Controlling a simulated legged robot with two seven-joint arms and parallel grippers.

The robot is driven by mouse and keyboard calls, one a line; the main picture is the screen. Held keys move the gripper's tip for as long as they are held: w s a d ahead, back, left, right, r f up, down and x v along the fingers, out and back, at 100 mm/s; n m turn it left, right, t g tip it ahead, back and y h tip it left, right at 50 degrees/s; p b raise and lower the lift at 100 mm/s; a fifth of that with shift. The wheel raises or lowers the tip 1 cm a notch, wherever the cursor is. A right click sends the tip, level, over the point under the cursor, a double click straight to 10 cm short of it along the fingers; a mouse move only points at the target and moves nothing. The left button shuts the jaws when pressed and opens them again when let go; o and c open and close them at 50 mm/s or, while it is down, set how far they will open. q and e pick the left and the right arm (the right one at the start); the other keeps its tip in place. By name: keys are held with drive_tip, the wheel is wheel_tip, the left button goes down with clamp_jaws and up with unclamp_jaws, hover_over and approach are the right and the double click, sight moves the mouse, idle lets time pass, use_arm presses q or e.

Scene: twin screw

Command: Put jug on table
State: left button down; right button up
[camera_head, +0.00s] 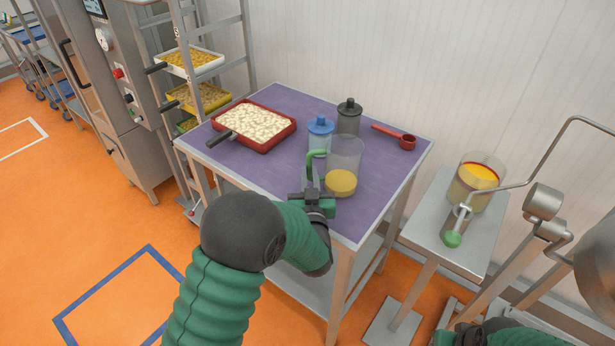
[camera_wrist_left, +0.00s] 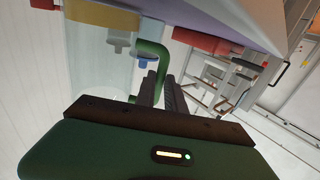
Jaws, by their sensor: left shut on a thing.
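The jug (camera_head: 345,155) is clear, with yellow liquid low inside and a green handle (camera_head: 312,167). It is upright over the front right part of the purple table (camera_head: 385,175). I cannot tell whether its base touches the top. My left gripper (camera_head: 311,188) is shut on the green handle, at the jug's left side. In the left wrist view, the fingers (camera_wrist_left: 166,92) are at the green handle (camera_wrist_left: 150,60), and the clear jug wall (camera_wrist_left: 95,70) is beside them.
A red tray of pale pieces (camera_head: 255,125), a blue-lidded container (camera_head: 319,128), a dark-lidded container (camera_head: 348,115) and a red scoop (camera_head: 405,140) are on the table. A steel stand (camera_head: 435,215) with a yellow-filled pot (camera_head: 477,182) is at the right.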

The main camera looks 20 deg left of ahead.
use_arm(q)
drive_tip(key=shift+d, duration=0.6)
drive_tip(key=shift+a, duration=0.15)
drive_tip(key=c, duration=1.7)
unclamp_jaws()
drive_tip(key=shift+s+a+f, duration=0.1)
drive_tip(key=shift+a+f, duration=0.1)
drive_tip(key=shift+a, duration=0.6)
drive_tip(key=o, duration=0.3)
drive_tip(key=shift+a+f, duration=0.1)
drive_tip(key=shift+a, duration=0.1)
drive_tip(key=shift+d, duration=0.5)
drive_tip(key=shift+d+r, duration=0.2)
drive_tip(key=shift+r, duration=0.15)
drive_tip(key=v, duration=1.2)
drive_tip(key=shift+f+b, duration=0.15)
drive_tip(key=shift+b, duration=0.15)
use_arm(e)
drive_tip(key=shift+d+f, duration=0.3)
drive_tip(key=shift+f, duration=0.05)
use_arm(q)
drive_tip(key=shift+a, duration=0.1)
